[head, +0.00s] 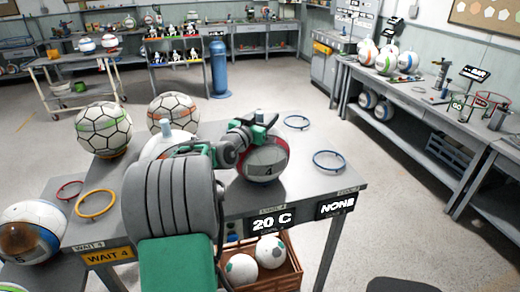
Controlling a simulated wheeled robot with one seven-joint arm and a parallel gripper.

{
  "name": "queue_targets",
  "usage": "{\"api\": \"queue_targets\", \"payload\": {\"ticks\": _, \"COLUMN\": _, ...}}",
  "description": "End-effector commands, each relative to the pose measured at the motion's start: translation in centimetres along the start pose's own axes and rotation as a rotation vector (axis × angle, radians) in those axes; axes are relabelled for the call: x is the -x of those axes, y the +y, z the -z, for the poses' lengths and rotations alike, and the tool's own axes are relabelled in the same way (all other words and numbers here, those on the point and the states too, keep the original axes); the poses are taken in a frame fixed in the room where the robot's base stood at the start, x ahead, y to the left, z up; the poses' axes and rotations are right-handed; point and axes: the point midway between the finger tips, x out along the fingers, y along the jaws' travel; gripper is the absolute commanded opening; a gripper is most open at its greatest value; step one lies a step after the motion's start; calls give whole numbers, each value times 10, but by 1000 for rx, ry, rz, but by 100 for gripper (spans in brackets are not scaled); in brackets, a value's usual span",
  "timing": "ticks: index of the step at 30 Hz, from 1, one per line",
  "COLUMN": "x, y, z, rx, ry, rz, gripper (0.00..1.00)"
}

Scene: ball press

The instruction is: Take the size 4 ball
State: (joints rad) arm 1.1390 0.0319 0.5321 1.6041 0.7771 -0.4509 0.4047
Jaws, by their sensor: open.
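A dark red and white ball marked 4 (264,163) sits on the grey table (225,200), right of my arm. My gripper (259,126) is open at the top of this ball, with its green parts over the upper edge. I cannot tell whether the fingers touch the ball. My arm's large grey and green links fill the centre front and hide part of the table.
A green-striped ball (103,129) and an orange-striped ball (172,113) stand at the table's back left. Blue rings (329,161) lie to the right, an orange ring (95,204) front left. A crate (290,278) with balls stands below. Another ball (33,231) is far left.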

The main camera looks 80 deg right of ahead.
Motion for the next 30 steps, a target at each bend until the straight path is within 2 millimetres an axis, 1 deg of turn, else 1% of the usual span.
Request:
{"api": "queue_targets", "payload": {"ticks": 5, "x": 0, "y": 0, "z": 0, "rx": 0, "ry": 1, "rz": 1, "gripper": 48}}
{"api": "queue_targets", "payload": {"ticks": 21, "x": 0, "y": 0, "z": 0, "rx": -1, "ry": 1, "rz": 1, "gripper": 4}}
{"api": "queue_targets", "payload": {"ticks": 23, "x": 0, "y": 0, "z": 0, "rx": -1, "ry": 1, "rz": 1, "gripper": 0}}
{"api": "queue_targets", "payload": {"ticks": 30, "x": 0, "y": 0, "z": 0, "rx": -1, "ry": 1, "rz": 1, "gripper": 0}}
